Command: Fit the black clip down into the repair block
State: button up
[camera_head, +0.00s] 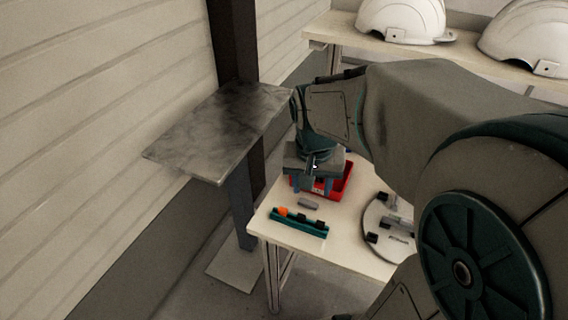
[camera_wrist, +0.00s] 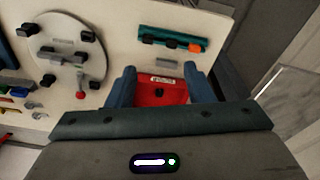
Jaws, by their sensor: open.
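My gripper (camera_head: 312,186) points down over the red tray (camera_head: 335,188), its two blue fingers apart and empty. In the wrist view my gripper (camera_wrist: 160,80) has one finger on each side of the red tray (camera_wrist: 176,97). A small black piece, seemingly a black clip (camera_wrist: 159,92), lies in the tray between the fingers, below them. A loose grey block (camera_head: 308,203) lies between the tray and a teal rack (camera_head: 300,223); it also shows in the wrist view (camera_wrist: 157,64). More grey blocks sit on a round plate (camera_wrist: 48,36). I cannot tell which is the repair block.
The teal rack (camera_wrist: 165,38) carries black pieces and one orange piece (camera_wrist: 194,47). Black pieces also sit on the round plate (camera_head: 376,222). A grey slab shelf (camera_head: 215,130) stands left of the table (camera_head: 275,232). White helmet shells (camera_head: 400,18) stand on a back shelf.

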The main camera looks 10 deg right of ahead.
aim_at(301, 215)
jog(key=w+f+m+g+b, duration=0.1)
jog(key=w+f+m, duration=0.2)
jog(key=w+f, duration=0.3)
jog(key=shift+y, duration=0.3)
jog(key=f, duration=1.2)
jog(key=shift+w+d+f, duration=0.1)
jog(key=shift+w+f, duration=0.1)
jog(key=shift+f, duration=0.05)
grip_shut()
